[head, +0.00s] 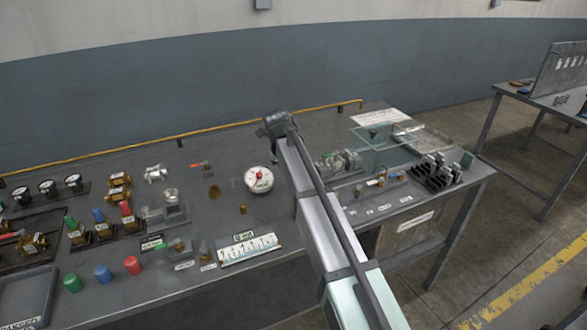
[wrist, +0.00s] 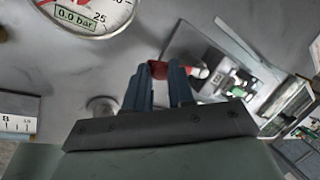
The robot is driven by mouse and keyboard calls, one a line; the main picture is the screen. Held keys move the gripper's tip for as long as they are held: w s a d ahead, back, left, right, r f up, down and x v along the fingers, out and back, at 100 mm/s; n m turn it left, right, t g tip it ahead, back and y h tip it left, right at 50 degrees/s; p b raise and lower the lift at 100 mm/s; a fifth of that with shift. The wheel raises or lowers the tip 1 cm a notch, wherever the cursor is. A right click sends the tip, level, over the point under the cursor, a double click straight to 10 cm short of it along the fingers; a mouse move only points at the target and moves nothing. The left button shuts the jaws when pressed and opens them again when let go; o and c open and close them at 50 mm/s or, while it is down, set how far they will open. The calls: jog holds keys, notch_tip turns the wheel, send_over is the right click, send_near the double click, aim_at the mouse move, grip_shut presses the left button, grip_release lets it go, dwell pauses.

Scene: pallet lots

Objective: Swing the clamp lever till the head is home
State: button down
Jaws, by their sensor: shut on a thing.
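In the wrist view my gripper (wrist: 158,88) has its two blue-grey fingers closed around a small red piece (wrist: 157,70), which looks like the grip of the clamp lever. A red and white part (wrist: 194,72) shows just right of the fingers, in line with a grey base plate (wrist: 215,68). In the head view my arm reaches over the bench, and its fingertips are hidden. A small clamp-like fixture (head: 342,160) shows just right of my arm. I cannot tell whether the clamp head touches anything.
A round dial gauge (head: 258,179) lies left of my arm; it also shows in the wrist view (wrist: 85,18). Clear panels (head: 380,150) and a dark rack (head: 436,174) stand to the right. Valves and coloured caps (head: 102,273) fill the left of the bench (head: 215,160).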

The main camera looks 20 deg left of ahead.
jog(key=shift+w+a+f+m+h, duration=0.1)
jog(key=shift+w+a+m+h, duration=0.25)
jog(key=shift+m, duration=0.35)
jog(key=shift+w+a+f+m+h, duration=0.1)
jog(key=shift+w+a+m+h, duration=0.15)
jog(key=shift+m, duration=0.45)
jog(key=shift+a, duration=0.1)
jog(key=c, duration=1)
grip_release()
jog(key=shift+o, duration=0.2)
jog(key=shift+s+a, duration=0.1)
jog(key=v, duration=1.4)
jog(key=shift+w+r, duration=0.15)
jog(key=shift+w, duration=0.2)
